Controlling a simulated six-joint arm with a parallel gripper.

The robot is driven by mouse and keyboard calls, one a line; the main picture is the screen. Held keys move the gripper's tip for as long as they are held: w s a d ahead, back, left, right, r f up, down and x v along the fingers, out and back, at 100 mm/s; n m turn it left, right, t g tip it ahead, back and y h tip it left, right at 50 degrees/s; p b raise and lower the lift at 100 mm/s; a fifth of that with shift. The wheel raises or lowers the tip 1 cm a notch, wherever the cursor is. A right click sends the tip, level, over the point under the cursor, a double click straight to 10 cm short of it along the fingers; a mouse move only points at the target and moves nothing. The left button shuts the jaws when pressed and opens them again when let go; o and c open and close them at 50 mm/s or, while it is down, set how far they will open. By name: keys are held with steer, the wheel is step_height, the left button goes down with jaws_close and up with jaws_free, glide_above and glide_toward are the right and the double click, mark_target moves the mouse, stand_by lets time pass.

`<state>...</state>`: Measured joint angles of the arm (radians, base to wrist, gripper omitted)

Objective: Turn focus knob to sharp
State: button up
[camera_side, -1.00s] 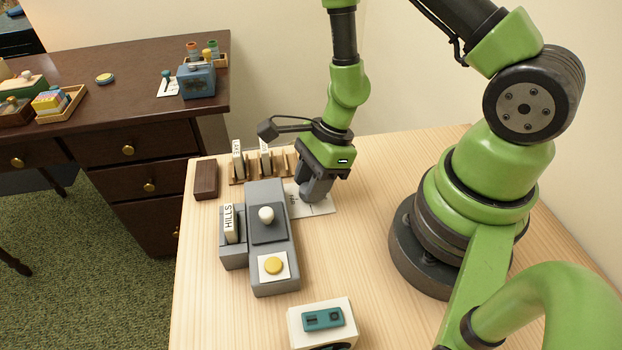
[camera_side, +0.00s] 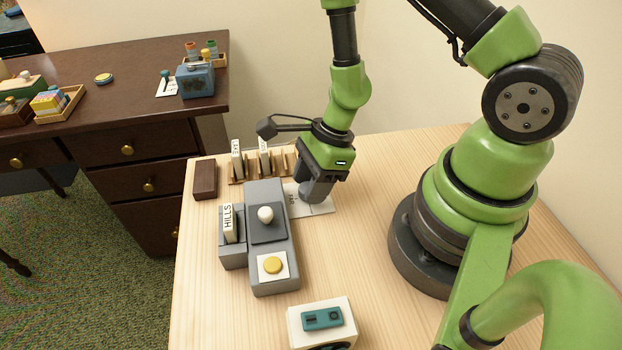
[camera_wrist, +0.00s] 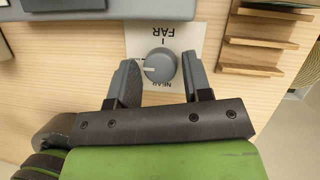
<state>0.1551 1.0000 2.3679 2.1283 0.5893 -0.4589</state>
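The grey focus knob (camera_wrist: 160,65) sits on a white card (camera_wrist: 190,38) lettered FAR and NEAR, upside down in the wrist view. A white pointer line on the knob points left in that view. No mark for sharp can be read. My gripper (camera_wrist: 158,66) is over the knob, one finger on each side, with gaps showing between fingers and knob. The grey projector-like unit (camera_side: 270,190) stands just left, with a white knob and a HILLS slide (camera_side: 228,222).
A wooden rack (camera_side: 237,181) with upright slides, one lettered LAKE, stands behind the unit. A dark brown block (camera_side: 205,179) is left of it. A yellow button (camera_side: 272,265) is at the unit's front. A white box with a teal panel (camera_side: 322,318) stands at the front.

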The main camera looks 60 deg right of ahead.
steer(key=v, duration=1)
steer(key=shift+a, duration=0.1)
stand_by(0.3)
steer(key=s+a+r+n+t+h, duration=0.1)
steer(key=s+r+n+t, duration=0.1)
steer(key=r+n, duration=0.8)
steer(key=s+a+r+n+t+h, duration=0.1)
steer(key=s+r+n, duration=0.4)
steer(key=r+n, duration=0.5)
steer(key=shift+s+a+r+n+t, duration=0.2)
steer(key=shift+a+r+n+t, duration=0.15)
steer(key=shift+a+t, duration=0.6)
steer(key=shift+d, duration=0.2)
